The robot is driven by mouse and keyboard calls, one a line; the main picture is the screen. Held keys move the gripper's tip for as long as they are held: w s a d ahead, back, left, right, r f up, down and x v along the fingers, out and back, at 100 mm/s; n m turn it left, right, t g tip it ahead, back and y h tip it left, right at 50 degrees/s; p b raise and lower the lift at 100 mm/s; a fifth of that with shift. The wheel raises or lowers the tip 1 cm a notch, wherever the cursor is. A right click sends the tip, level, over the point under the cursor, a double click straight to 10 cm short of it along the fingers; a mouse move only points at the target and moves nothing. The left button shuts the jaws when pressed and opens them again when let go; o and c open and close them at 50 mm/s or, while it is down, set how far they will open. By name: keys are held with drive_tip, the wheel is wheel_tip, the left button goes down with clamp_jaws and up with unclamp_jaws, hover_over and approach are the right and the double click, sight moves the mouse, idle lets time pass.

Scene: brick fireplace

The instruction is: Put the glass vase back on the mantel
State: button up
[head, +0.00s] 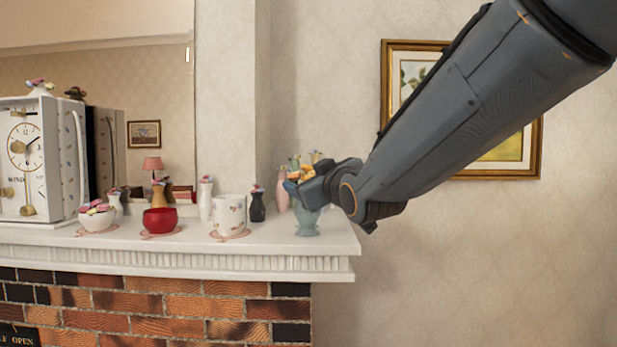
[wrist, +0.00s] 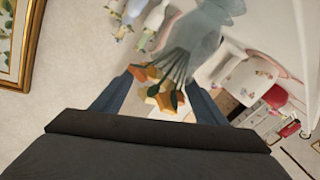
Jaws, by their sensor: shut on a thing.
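The pale blue-green glass vase (head: 307,222) is upright at the right end of the white mantel (head: 200,262). Its base appears at the mantel's top, though I cannot tell whether it bears its full weight there. In the wrist view the vase (wrist: 197,40) shows with dark stems and orange flowers (wrist: 160,88) at its mouth. My gripper (head: 303,186) is shut on the vase at its upper part, and its fingers hide that part in the head view. In the wrist view my gripper's fingers (wrist: 165,95) lie on either side of the flowers.
Left along the mantel stand a black small vase (head: 257,205), a white mug (head: 229,214), a red bowl (head: 160,220), a white bowl (head: 96,219) and a clock (head: 27,160). A pink vase (head: 282,196) stands close behind my gripper. A framed picture (head: 531,150) hangs at right.

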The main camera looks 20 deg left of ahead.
drive_tip(key=o, duration=1.4)
drive_tip(key=shift+f, duration=0.1)
drive_tip(key=shift+o, duration=0.2)
drive_tip(key=shift+s+d+r, duration=0.1)
drive_tip(key=shift+r, duration=0.1)
drive_tip(key=b+v, duration=0.4)
drive_tip(key=v, duration=0.7)
drive_tip(key=shift+s+d, duration=0.2)
drive_tip(key=shift+s, duration=0.15)
drive_tip(key=shift+f, duration=0.1)
